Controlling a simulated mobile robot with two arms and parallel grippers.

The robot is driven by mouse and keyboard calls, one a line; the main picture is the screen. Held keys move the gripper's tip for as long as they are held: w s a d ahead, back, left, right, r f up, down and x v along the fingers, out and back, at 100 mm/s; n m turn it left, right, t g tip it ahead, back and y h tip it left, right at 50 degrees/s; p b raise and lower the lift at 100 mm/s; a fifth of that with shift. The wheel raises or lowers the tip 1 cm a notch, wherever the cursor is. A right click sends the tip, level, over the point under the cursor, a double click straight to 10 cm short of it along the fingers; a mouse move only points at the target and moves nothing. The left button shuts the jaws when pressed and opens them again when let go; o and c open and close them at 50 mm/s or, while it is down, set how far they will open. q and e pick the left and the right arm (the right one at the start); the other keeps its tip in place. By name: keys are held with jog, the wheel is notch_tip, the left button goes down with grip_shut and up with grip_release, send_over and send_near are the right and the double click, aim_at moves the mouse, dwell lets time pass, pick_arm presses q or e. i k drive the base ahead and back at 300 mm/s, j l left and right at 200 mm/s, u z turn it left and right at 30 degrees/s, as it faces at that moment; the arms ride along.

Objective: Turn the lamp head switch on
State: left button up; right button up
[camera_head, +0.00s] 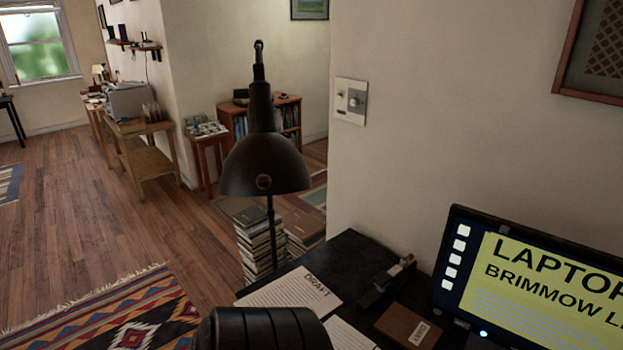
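A black desk lamp stands in the middle of the view. Its dome-shaped lamp head (266,160) faces down, and the lamp's thin pole (272,232) shows below it. Neither of my grippers is in view.
A black desk (352,255) holds papers (295,291), a brown book (407,326) and a monitor (540,280). A ribbed black object (262,328), perhaps a chair back, rises at bottom centre. Book stacks (258,245) stand behind the lamp. A wall switch plate (350,101) is to the right.

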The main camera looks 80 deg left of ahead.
aim_at(243, 93)
jog(key=u, duration=2.55)
